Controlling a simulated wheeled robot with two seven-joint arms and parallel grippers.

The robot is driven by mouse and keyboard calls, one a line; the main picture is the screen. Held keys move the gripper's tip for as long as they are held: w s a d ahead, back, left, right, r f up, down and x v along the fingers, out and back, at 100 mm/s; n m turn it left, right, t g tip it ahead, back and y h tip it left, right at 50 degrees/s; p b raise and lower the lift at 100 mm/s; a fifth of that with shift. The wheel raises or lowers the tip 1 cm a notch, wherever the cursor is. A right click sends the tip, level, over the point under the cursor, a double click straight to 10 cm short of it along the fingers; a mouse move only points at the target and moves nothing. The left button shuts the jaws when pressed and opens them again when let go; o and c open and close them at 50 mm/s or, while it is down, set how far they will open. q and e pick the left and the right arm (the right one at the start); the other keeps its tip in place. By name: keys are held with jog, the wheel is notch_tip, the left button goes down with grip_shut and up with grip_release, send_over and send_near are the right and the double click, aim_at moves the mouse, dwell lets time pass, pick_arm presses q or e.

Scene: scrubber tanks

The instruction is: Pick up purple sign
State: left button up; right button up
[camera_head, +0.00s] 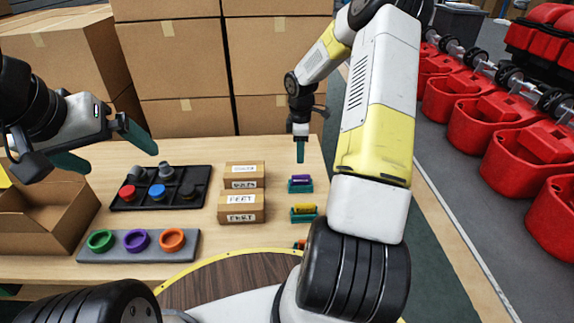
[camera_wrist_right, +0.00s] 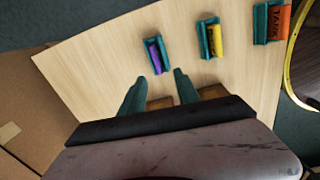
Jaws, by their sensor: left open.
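The purple sign (camera_head: 300,180) stands in a teal holder (camera_head: 300,188) near the table's right edge. It also shows in the right wrist view (camera_wrist_right: 154,57), just beyond my fingertips. My right gripper (camera_head: 300,155) hangs above and slightly behind the sign in the head view, pointing down. In the right wrist view the gripper (camera_wrist_right: 157,80) has its two teal fingers apart with nothing between them. The sign is apart from the fingers. My left gripper (camera_head: 104,150) is open and empty above the table's left side.
A yellow sign (camera_head: 304,209) and an orange sign (camera_wrist_right: 279,22) stand in similar holders nearby. Small labelled boxes (camera_head: 240,200), a black tray (camera_head: 130,202) and a grey ring board (camera_head: 100,254) lie left. Stacked cartons (camera_head: 180,65) rise behind the table. Red machines (camera_head: 470,120) line the right.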

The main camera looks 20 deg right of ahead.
aim_at(301, 175)
jog(key=shift+n, duration=0.5)
jog(key=f, duration=0.8)
jog(key=w+d+f, duration=0.1)
jog(key=f, duration=0.3)
grip_shut()
